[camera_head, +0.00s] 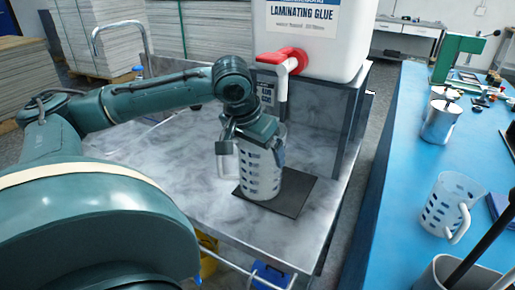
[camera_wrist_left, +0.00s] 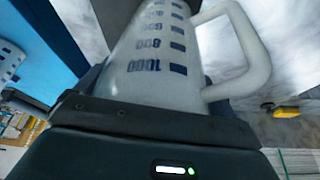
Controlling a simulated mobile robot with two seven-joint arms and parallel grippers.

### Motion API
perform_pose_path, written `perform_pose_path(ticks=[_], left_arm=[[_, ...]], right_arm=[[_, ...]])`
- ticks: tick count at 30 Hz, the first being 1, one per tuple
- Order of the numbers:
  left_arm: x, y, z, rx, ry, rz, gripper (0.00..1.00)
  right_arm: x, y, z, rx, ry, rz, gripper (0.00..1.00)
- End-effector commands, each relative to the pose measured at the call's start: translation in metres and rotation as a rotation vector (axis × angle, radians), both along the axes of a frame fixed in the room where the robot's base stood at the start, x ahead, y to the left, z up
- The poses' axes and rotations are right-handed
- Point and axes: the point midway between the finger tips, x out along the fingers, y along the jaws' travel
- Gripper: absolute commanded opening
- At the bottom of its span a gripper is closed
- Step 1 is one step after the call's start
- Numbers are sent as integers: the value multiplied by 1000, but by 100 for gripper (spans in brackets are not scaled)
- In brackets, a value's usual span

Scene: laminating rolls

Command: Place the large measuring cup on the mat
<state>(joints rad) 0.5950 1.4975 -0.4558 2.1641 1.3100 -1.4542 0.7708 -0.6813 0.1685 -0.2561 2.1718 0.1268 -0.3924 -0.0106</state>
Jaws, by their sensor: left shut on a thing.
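The large measuring cup (camera_head: 262,178) is clear with dark blue marks, and its handle (camera_head: 224,163) points left in the head view. It is upright over the dark mat (camera_head: 291,203) on the marbled bench, below the glue tap. Its base looks on or very close to the mat; I cannot tell if they touch. My left gripper (camera_head: 247,135) is shut on the cup near its top. In the left wrist view the cup (camera_wrist_left: 148,50) lies across the jaws, with the handle (camera_wrist_left: 248,60) to the right. My right gripper is not in view.
A white glue container (camera_head: 312,40) with a red tap (camera_head: 283,60) stands behind the cup, close to my left gripper. On the blue table are another measuring cup (camera_head: 450,207), a metal pot (camera_head: 440,122) and a grey container with rods. The bench left of the mat is clear.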

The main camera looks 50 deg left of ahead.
Motion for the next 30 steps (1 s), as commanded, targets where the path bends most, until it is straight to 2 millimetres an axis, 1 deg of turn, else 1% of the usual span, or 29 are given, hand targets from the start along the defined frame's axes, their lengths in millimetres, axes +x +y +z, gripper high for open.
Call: perform_pose_path(ticks=[5, 6, 8, 15, 17, 19, 23, 30], left_arm=[[0, 0, -1, 1, 0, 0, 56], [0, 0, -2, 1, 0, 0, 95], [0, 0, -2, 0, 0, 0, 100], [0, 0, -1, 0, -1, 0, 100], [0, 0, 3, 0, -3, 0, 100], [-2, 0, 10, 1, -5, 1, 100], [-11, -2, 32, 3, -5, 1, 100], [-30, -6, 81, 2, -6, 2, 100]], right_arm=[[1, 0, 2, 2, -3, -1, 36], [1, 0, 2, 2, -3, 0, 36], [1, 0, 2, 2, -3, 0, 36], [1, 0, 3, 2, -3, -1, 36], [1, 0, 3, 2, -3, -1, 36], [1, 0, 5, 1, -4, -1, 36], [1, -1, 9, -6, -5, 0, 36], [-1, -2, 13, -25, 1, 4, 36]])
